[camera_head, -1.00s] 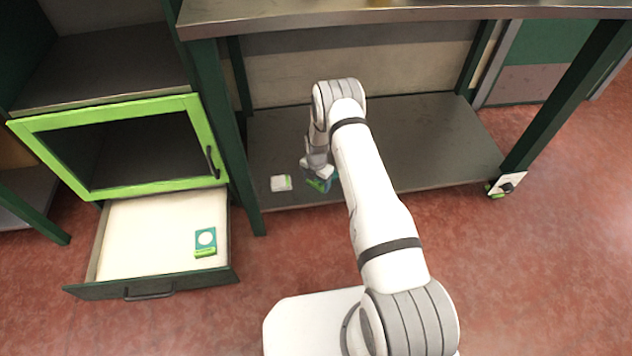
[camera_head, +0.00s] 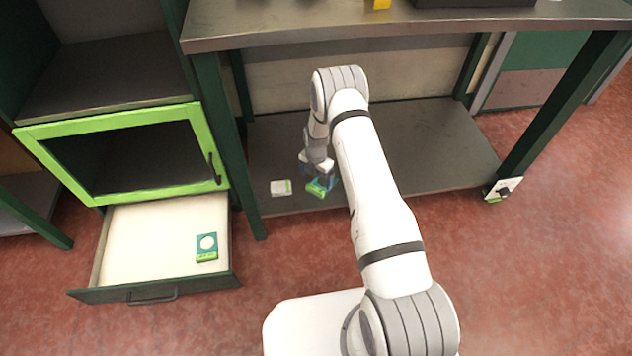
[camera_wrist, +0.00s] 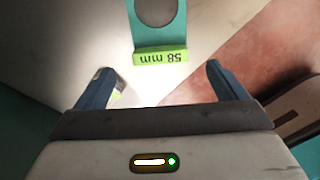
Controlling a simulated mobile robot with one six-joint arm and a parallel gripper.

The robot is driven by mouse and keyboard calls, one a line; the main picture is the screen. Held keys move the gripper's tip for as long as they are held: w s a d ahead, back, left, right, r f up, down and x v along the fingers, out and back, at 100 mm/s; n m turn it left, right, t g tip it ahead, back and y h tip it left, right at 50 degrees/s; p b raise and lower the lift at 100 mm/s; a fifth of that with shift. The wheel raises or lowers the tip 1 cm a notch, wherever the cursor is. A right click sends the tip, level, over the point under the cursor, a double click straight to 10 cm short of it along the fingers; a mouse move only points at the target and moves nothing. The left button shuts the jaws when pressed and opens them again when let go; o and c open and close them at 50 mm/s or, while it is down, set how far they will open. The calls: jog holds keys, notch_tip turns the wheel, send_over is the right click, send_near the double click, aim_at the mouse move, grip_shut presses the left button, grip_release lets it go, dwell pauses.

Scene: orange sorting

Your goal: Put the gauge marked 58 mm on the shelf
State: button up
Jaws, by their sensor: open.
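The gauge marked 58 mm (camera_wrist: 160,56) is a teal plate with a round opening and a green label block. It shows just beyond my gripper's fingertips in the wrist view, its label upside down. In the head view the gauge (camera_head: 317,189) appears to lie on the lower shelf (camera_head: 430,150) of the workbench, near the front edge. My gripper (camera_head: 319,175) is close above it, partly hiding it. In the wrist view my gripper (camera_wrist: 159,69) has its fingers spread wide, with nothing gripped between them.
A small white block with a green end (camera_head: 281,188) lies left of the gauge on the shelf. Another teal and green gauge (camera_head: 207,246) lies in the open drawer (camera_head: 140,235). A green-framed door (camera_head: 110,115) is above the drawer. The shelf's right part is clear.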

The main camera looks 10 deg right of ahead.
notch_tip(320, 180, up, 6)
jog(key=shift+f+p, duration=0.15)
jog(key=shift+p, duration=0.5)
jog(key=shift+s+f, duration=0.1)
